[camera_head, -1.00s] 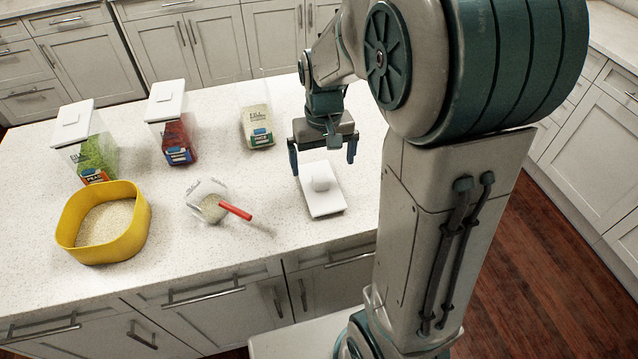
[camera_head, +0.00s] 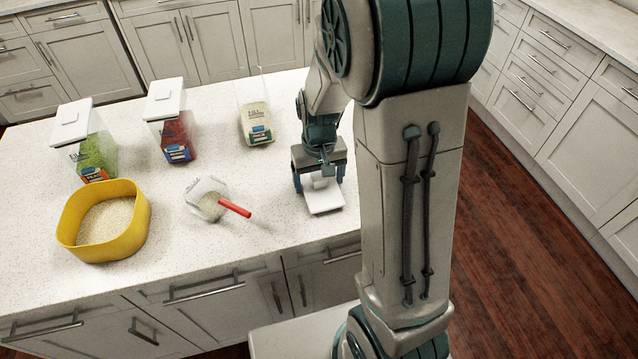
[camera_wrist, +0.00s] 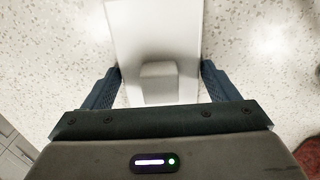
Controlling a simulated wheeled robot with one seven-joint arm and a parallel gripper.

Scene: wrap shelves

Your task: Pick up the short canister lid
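The white canister lid (camera_head: 323,197) lies flat on the counter, with its raised knob on top. In the wrist view the lid (camera_wrist: 152,30) reaches from the top edge down between my fingers, with the knob (camera_wrist: 159,83) near its lower end. My gripper (camera_head: 319,188) points down over the lid. Its two blue fingers stand one on each side of the lid, and it is open. In the wrist view a gap shows between each finger and the knob. The head view partly hides the knob behind my gripper.
An open clear canister (camera_head: 255,122) stands behind my gripper. A red-filled canister (camera_head: 174,135) and a green-filled canister (camera_head: 95,155) have white lids on. A yellow bowl of grain (camera_head: 72,225) and a clear scoop with a red handle (camera_head: 234,207) are to the left. The counter's front edge is close.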

